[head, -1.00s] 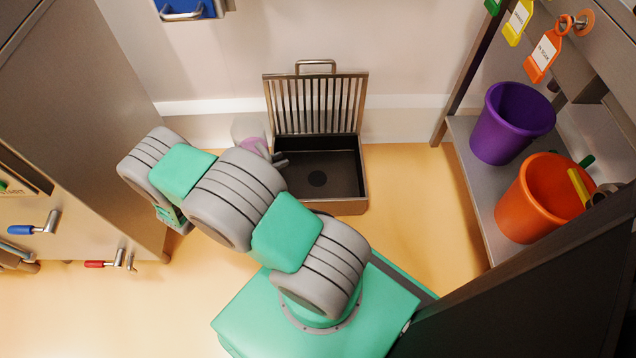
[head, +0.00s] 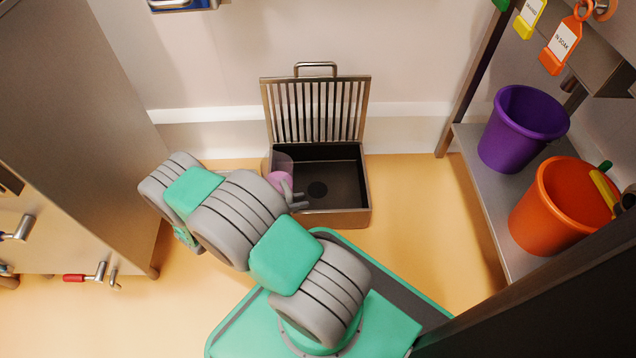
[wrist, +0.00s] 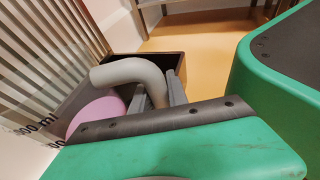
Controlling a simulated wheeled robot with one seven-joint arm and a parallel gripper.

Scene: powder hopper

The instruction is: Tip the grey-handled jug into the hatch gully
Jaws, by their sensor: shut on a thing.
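The grey-handled jug is clear with pink-purple contents (head: 279,179), and it overlaps the left end of the hatch gully in the head view. Its pink contents (wrist: 92,112) and curved grey handle (wrist: 130,72) also show in the wrist view. My gripper (head: 293,197) is shut on the handle; its fingers (wrist: 162,92) show in the wrist view, partly hidden by my own green part. The gully (head: 350,208) is a dark open box with a round drain, its barred lid (head: 315,108) standing open. I cannot tell the jug's exact tilt or height.
A purple bucket (head: 520,130) and an orange bucket (head: 560,205) stand on the shelf at right. A grey cabinet (head: 80,130) with a red-handled valve (head: 85,277) is at left. Floor is clear right of the gully.

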